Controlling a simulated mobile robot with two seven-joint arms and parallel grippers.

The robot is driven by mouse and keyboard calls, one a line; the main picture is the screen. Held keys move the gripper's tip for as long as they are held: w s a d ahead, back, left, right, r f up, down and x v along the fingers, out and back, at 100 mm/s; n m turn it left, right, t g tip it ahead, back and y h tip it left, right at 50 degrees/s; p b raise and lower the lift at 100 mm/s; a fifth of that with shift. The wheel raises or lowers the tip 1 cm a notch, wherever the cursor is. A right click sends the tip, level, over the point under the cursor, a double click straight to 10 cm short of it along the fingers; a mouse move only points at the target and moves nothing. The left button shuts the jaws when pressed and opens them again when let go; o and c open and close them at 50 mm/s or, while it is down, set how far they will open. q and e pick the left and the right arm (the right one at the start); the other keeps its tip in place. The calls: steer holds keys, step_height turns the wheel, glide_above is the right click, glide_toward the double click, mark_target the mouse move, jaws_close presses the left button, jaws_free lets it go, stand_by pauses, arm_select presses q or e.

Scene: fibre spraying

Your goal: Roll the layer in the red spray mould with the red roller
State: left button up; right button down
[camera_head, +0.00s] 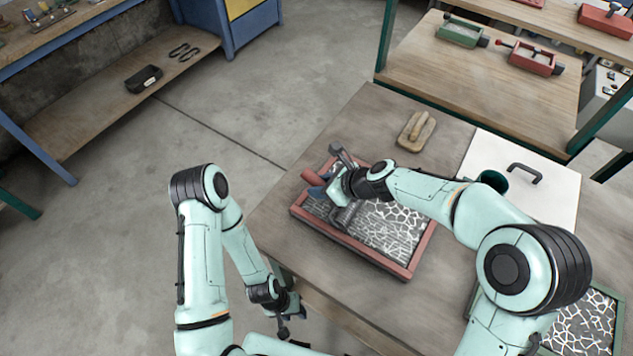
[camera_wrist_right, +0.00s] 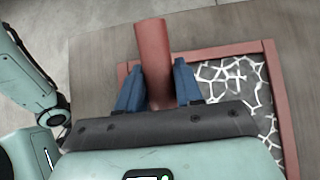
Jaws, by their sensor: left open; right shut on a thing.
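The red spray mould (camera_head: 419,257) lies on the table, holding a layer (camera_head: 388,228) with a white, crack-like pattern over grey. It also shows in the right wrist view (camera_wrist_right: 272,70). My right gripper (camera_head: 326,186) is over the mould's left part, shut on the red roller's handle (camera_wrist_right: 152,55), which also shows in the head view (camera_head: 311,176). The roller's grey drum (camera_head: 344,216) is at the layer's left part; whether it touches is hard to tell. My left gripper (camera_head: 289,318) is open and empty, low beside the table's front edge.
A wooden float (camera_head: 417,132) lies behind the mould. To the right are a white board (camera_head: 545,195) with a black handle and a dark green cup (camera_head: 493,180). A green mould (camera_head: 618,322) lies at lower right, partly behind my right arm. The table left of the red mould is clear.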

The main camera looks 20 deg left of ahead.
steer(key=shift+d, duration=0.35)
steer(key=shift+s+d+b, duration=0.25)
steer(key=shift+s+d, duration=0.05)
steer(key=shift+d, duration=0.5)
steer(key=shift+s+d+b, duration=0.2)
steer(key=shift+s+d, duration=0.1)
steer(key=shift+d, duration=0.45)
steer(key=shift+s+d+f, duration=0.1)
steer(key=shift+d, duration=0.6)
steer(key=shift+s+d+b, duration=0.2)
steer(key=shift+s+d, duration=0.05)
steer(key=shift+d, duration=0.3)
steer(key=shift+s+d+b, duration=0.15)
steer(key=shift+s+d, duration=0.05)
steer(key=shift+d, duration=0.35)
steer(key=shift+s+d+b, duration=0.1)
steer(key=shift+s+d, duration=0.3)
steer(key=shift+d, duration=0.85)
steer(key=shift+s+d+b, duration=0.15)
steer(key=shift+s+d, duration=0.25)
steer(key=shift+d, duration=0.9)
steer(key=shift+s+d+b, duration=0.1)
steer(key=shift+s+d, duration=0.3)
steer(key=shift+d, duration=0.85)
arm_select(q)
steer(key=s+f, duration=0.2)
steer(key=f, duration=0.1)
steer(key=shift+s, duration=0.2)
